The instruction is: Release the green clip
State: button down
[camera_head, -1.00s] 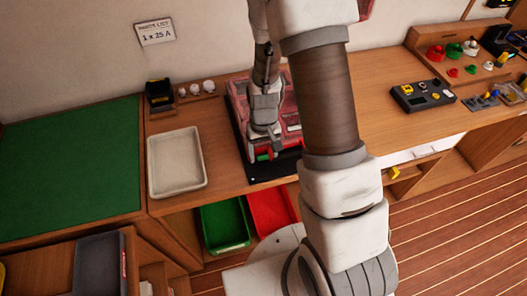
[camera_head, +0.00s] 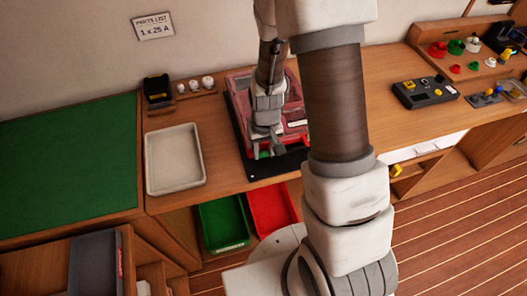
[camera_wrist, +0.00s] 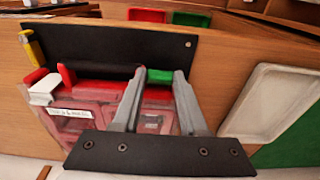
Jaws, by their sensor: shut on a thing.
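The green clip (camera_wrist: 160,76) sits at the front edge of a see-through red case (camera_wrist: 88,128), at the black base (camera_wrist: 110,48). It also shows small in the head view (camera_head: 263,154). My gripper (camera_wrist: 159,74) has one finger on each side of the green clip and is shut on it. In the head view my gripper (camera_head: 267,152) points down at the case's front edge, and my wrist hides part of the case. A red clip (camera_wrist: 67,75) and a white piece (camera_wrist: 44,90) are farther left along the same edge in the wrist view.
An empty pale tray (camera_head: 150,165) lies left of the case. A green bin (camera_head: 222,222) and a red bin (camera_head: 270,212) sit below the bench front. A dark device (camera_head: 423,92) stands to the right. Bare bench lies between the tray and the base.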

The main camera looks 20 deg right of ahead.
jog(key=shift+s+f+t+b, duration=0.25)
jog(key=shift+t+b, duration=0.15)
jog(key=shift+b, duration=0.3)
jog(key=shift+r, duration=0.1)
jog(key=shift+c, duration=2.2)
grip_release()
notch_tip(320, 180, up, 17)
jog(key=s+p, duration=0.1)
jog(key=s, duration=0.2)
